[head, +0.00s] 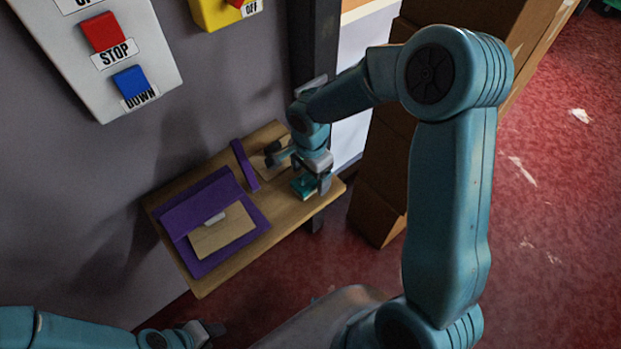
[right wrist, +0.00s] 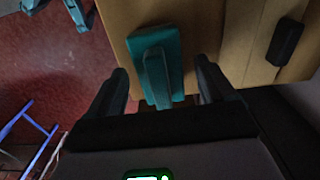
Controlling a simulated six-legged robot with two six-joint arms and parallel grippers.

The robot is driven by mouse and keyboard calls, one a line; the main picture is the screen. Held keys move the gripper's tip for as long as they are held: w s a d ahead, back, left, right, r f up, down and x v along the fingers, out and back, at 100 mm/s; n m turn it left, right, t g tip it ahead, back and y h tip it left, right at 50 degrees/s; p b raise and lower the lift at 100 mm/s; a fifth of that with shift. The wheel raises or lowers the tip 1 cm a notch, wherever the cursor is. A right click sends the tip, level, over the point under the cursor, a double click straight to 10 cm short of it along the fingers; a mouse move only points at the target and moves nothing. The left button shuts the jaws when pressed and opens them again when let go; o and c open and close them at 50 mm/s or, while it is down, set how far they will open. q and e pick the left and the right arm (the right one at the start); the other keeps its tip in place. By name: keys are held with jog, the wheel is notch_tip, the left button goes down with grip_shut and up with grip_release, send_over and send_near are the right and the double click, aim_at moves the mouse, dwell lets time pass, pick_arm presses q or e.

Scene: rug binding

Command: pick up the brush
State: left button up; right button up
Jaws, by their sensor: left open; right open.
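The teal brush (head: 302,187), a block with a raised handle, lies on the wooden table near its right end. In the right wrist view the brush (right wrist: 158,60) shows between the two dark fingers of my right gripper (right wrist: 163,85). The fingers are spread, with gaps on both sides of the brush. In the head view my right gripper (head: 310,178) is just over the brush and partly hides it. My left gripper (head: 212,330) is low at the bottom left, away from the table, open and empty.
The wooden table (head: 190,277) stands against a grey wall. It bears a purple cloth (head: 200,207) with a tan piece, a purple strip (head: 244,165) and a small black object (right wrist: 287,42). Cardboard boxes (head: 375,215) stand at its right. A button panel (head: 70,60) hangs above.

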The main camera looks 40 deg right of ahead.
jog(key=c, duration=1.3)
notch_tip(320, 180, up, 20)
jog(key=shift+r, duration=0.1)
jog(key=shift+c, duration=0.2)
jog(key=o, duration=0.3)
jog(key=shift+w, duration=0.1)
